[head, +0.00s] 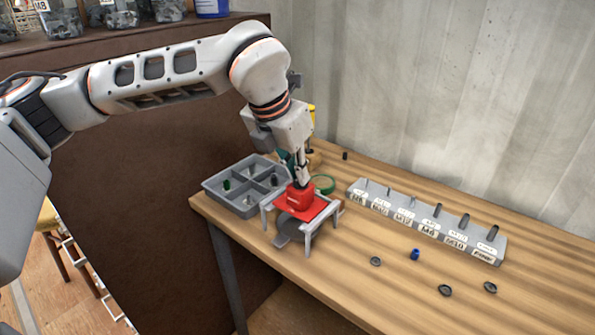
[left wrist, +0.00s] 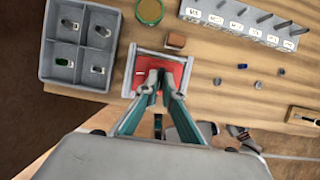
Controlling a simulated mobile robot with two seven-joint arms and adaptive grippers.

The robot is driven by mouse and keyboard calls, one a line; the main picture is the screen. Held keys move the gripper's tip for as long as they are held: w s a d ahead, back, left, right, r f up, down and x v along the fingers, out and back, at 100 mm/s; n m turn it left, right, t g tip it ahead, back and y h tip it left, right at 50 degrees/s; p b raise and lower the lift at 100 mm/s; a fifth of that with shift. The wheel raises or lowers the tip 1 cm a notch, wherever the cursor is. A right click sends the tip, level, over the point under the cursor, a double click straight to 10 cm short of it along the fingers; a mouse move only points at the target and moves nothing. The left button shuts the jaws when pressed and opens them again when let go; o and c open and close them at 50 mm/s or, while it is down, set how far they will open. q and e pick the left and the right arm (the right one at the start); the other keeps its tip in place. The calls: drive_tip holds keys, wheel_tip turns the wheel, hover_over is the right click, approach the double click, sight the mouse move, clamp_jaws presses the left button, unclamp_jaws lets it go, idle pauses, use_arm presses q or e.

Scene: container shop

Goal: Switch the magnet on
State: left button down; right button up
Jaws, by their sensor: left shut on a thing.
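A red block (head: 299,197), which looks like the magnet, stands upright on a red plate (head: 314,211) on top of a small light-grey stand (head: 268,204). The stand is near the table's left front corner. My left gripper (head: 301,184) comes down from above and is shut on the top of the red block. In the left wrist view the gripper's fingertips (left wrist: 161,80) meet over the red plate (left wrist: 178,71), and they hide most of what they hold. I cannot make out a switch or its position. My right gripper is in neither view.
A grey divided tray (head: 216,188) with small parts stands left of the stand. A labelled grey rack (head: 492,248) with pegs lies to the right. A blue piece (head: 415,254) and several dark rings (head: 445,290) lie in front of it. A green-rimmed round dish (head: 324,181) is behind the stand.

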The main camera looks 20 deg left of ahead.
use_arm(q)
drive_tip(key=c, duration=2.2)
unclamp_jaws()
drive_tip(key=v, duration=1.2)
